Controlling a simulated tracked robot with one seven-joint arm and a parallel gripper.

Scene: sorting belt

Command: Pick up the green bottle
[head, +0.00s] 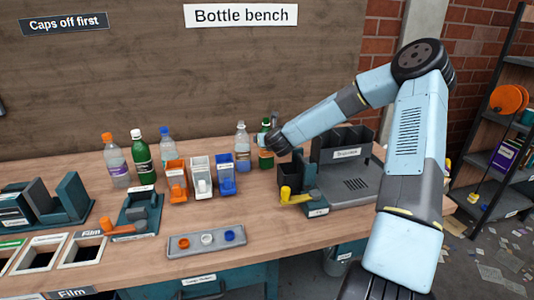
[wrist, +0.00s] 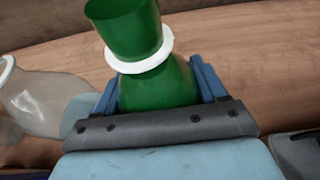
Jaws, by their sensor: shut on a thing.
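A green bottle (wrist: 158,84) with a white ring round its neck and no cap on its open mouth fills the middle of the wrist view. My gripper (wrist: 156,90) is shut on it, with a blue finger on each side of the body below the neck. In the head view this green bottle (head: 263,137) is at the back of the bench, partly hidden by my gripper (head: 272,141). Another green bottle (head: 140,152), with a white cap and a pale label, stands further left.
A clear bottle (head: 242,147) stands close left of the held one, also in the wrist view (wrist: 42,98). Orange, white and blue cap bins (head: 200,180) stand in front. A dark holder (head: 340,143) stands right. The bench front has a cap tray (head: 207,248).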

